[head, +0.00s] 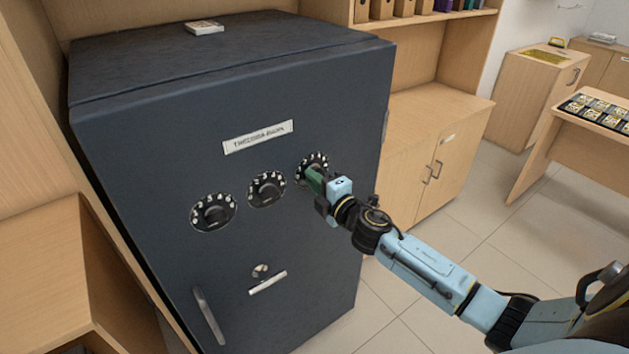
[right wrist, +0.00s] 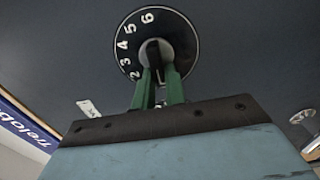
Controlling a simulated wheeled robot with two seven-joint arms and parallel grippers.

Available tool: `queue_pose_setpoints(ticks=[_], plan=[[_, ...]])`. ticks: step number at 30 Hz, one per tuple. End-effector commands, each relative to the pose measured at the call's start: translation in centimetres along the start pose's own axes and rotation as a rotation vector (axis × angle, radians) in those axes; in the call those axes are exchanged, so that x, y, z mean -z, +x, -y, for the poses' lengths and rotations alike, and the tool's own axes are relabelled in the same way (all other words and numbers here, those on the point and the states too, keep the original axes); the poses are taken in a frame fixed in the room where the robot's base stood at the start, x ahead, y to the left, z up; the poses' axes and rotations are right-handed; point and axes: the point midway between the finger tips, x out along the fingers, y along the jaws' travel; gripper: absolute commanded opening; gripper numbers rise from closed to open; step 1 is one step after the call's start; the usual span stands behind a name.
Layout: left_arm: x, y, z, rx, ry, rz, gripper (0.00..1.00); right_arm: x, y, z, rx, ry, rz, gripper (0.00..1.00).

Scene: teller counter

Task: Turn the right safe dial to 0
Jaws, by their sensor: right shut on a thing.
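The dark safe (head: 150,150) has a row of three dials on its front. The right dial (head: 313,160) is partly covered by my right gripper (head: 313,178). In the right wrist view the right dial (right wrist: 180,38) is black with white numerals; 2, 3, 4, 5 and 6 show, and the rest are hidden or out of sight. The green fingers of my right gripper (right wrist: 158,80) are shut on its central knob (right wrist: 156,52). I cannot tell which number the knob points to. The middle dial (head: 267,189) and left dial (head: 213,212) are free. My left gripper is not in view.
Below the dials are a keyhole (head: 261,270), a pale plate (head: 268,283) and a long handle (head: 208,315). A label (head: 258,137) is above the dials. Wooden cabinets (head: 425,150) stand to the right, and the tiled floor (head: 480,230) there is open.

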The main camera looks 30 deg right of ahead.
Motion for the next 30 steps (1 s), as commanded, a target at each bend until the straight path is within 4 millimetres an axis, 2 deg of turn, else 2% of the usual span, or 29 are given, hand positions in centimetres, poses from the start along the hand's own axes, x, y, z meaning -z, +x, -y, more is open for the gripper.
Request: queue_pose_setpoints(ticks=[5,6,10,18,22,26,30], plan=[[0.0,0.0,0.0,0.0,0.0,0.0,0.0,0.0,0.0,0.1,0.002,-0.004,0.0,0.0],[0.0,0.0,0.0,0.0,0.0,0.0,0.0,0.0,0.0,0.1,0.002,-0.004,0.0,0.18],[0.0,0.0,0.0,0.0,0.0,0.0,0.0,0.0,0.0,0.1,0.001,-0.002,0.0,0.35],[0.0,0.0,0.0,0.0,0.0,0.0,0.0,0.0,-0.1,0.0,0.001,-0.001,0.0,0.35],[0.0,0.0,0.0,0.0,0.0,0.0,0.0,0.0,-0.7,0.1,0.001,0.0,-0.001,0.35],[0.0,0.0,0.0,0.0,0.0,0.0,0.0,0.0,-2.4,0.2,0.003,-0.001,0.0,0.35],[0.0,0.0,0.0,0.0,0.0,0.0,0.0,0.0,-4.9,0.2,0.003,-0.001,-0.001,0.35]])
